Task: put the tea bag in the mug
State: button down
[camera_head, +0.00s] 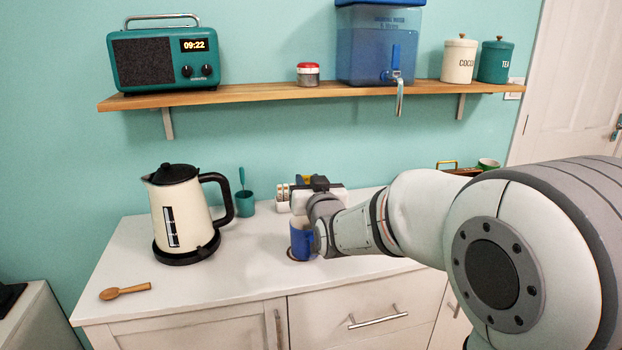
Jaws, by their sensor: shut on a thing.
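The blue mug (301,240) stands upright on a dark round coaster (291,259) on the white counter, partly hidden by my wrist. My gripper (312,187) is at the far end of my arm, above and behind the mug in this view. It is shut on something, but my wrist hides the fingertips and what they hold. I cannot make out the tea bag anywhere.
A cream kettle (180,212) stands left of the mug, with a teal cup (245,203) behind it. A wooden spoon (124,291) lies at the front left. A shelf (260,94) crosses above. The counter between kettle and mug is clear.

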notch_tip(320, 180, down, 11)
jog(key=b, duration=0.9)
jog(key=shift+r, duration=0.15)
jog(key=c, duration=1.1)
grip_release()
jog(key=shift+o, duration=0.2)
jog(key=v, duration=0.8)
jog(key=shift+d+r, duration=0.1)
jog(key=shift+r, duration=0.05)
